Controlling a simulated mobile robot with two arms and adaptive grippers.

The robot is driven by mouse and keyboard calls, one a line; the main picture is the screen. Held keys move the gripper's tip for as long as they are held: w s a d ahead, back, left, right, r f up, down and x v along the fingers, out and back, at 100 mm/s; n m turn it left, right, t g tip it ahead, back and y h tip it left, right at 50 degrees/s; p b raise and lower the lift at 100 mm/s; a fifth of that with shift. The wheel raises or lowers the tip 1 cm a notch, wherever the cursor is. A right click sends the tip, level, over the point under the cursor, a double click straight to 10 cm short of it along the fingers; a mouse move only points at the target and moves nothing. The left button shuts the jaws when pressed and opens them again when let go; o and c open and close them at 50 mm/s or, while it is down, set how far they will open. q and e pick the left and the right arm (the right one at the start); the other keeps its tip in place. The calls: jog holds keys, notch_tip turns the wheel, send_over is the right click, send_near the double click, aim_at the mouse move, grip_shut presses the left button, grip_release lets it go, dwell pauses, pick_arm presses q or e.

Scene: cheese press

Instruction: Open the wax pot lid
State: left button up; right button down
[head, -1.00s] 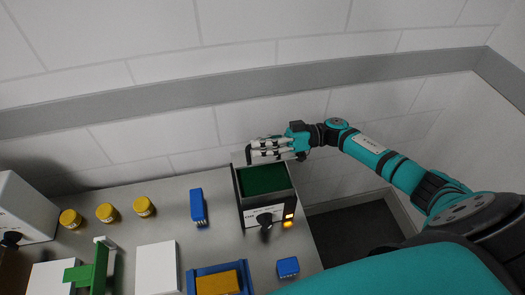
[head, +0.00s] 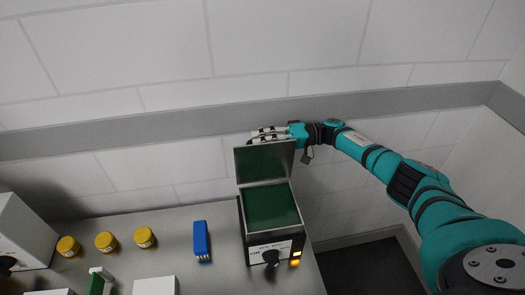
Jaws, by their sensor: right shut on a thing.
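The wax pot (head: 257,250) is a dark box with a white front label, a black knob and a lit orange light. It stands at the right end of the steel table and shows green wax (head: 270,208) inside. Its lid (head: 265,162) stands raised at the back of the pot, close to upright, with a green inner face. My right gripper (head: 262,135) is at the lid's top edge, behind it, and is shut on the lid; the lid hides part of the fingers. My left gripper is not in view.
A blue block (head: 201,241) stands left of the pot. Several yellow-lidded jars (head: 105,241) line the table's back left. A white box (head: 22,232) is at the far left, and a green part (head: 97,284) is at the front. A tiled wall is behind.

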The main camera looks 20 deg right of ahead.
jog(key=shift+w+d+f+m+b, duration=0.2)
jog(key=shift+w+m+b, duration=0.3)
jog(key=shift+w+m, duration=0.15)
jog(key=c, duration=1.3)
grip_release()
jog(key=shift+w, duration=0.1)
jog(key=shift+c, duration=0.2)
jog(key=v, duration=0.7)
jog(key=shift+d, duration=0.25)
